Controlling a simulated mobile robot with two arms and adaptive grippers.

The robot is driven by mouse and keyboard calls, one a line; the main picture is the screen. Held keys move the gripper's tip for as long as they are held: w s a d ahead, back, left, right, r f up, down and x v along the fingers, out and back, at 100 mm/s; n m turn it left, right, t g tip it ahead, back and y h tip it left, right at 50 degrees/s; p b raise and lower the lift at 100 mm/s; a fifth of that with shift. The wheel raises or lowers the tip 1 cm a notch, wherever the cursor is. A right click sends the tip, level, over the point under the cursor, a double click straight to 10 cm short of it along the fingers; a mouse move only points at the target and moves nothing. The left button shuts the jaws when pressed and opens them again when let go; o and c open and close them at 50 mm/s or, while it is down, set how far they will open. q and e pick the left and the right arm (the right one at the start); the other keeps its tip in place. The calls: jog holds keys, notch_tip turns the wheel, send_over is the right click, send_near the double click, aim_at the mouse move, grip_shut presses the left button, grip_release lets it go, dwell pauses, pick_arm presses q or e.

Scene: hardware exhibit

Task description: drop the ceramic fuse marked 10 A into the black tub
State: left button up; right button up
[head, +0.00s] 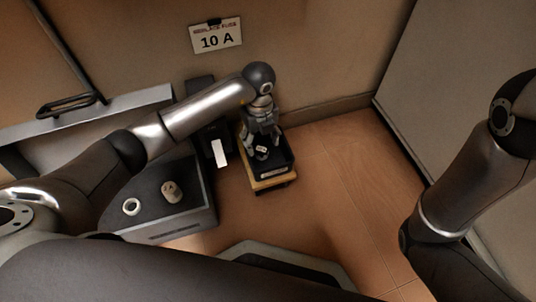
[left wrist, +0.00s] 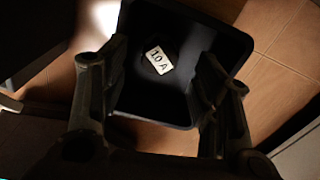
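The black tub (head: 289,160) stands on a yellowish base against the wall; it also fills the middle of the left wrist view (left wrist: 228,45). The pale ceramic fuse marked 10 A (left wrist: 159,60) is inside the tub, its label facing up; in the head view it shows small between my fingers (head: 262,150). My left gripper (head: 262,141) points down over the tub. Its two fingers stand apart on either side of the fuse, touching neither side of it in the left wrist view (left wrist: 161,54). My right arm shows at the right, but its gripper is out of view.
A grey box (head: 185,217) at the left carries another pale fuse (head: 171,191) and a white ring (head: 131,206). A 10 A sign (head: 216,37) hangs on the wall. A white card (head: 220,153) is left of the tub.

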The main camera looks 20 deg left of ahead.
pick_arm(q)
notch_tip(320, 180, up, 12)
dwell(0.7)
jog(key=shift+d, duration=0.1)
